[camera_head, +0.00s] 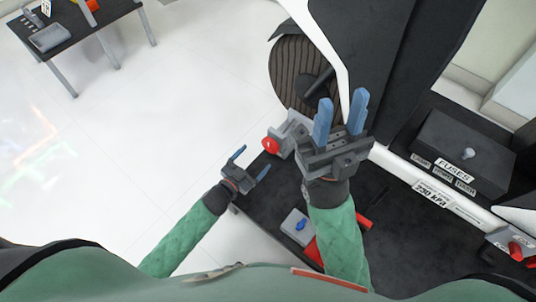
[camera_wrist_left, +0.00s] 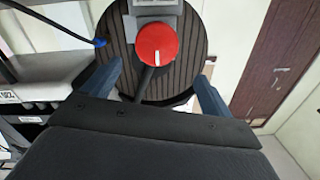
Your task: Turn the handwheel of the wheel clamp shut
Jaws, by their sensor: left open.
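The red round handwheel (camera_head: 270,146) sits on the end of the grey wheel clamp (camera_head: 292,127), beside the dark tyre (camera_head: 288,72). In the left wrist view the handwheel (camera_wrist_left: 157,45) shows face-on with a pale mark, in front of the tyre (camera_wrist_left: 120,45) and below the grey clamp body (camera_wrist_left: 155,5). My left gripper (camera_head: 256,157) is open, just short of the handwheel, its fingers pointing toward it and not touching it. In the left wrist view my left fingers (camera_wrist_left: 159,73) stand apart on either side below the wheel. My right gripper (camera_head: 343,99) is open and empty, right of the clamp.
A black table (camera_head: 270,205) below holds a grey block with a blue knob (camera_head: 298,226) and red pieces (camera_head: 316,250). A black fuse box (camera_head: 463,152) stands at the right. Another table (camera_head: 85,32) is at the far left. The white floor on the left is clear.

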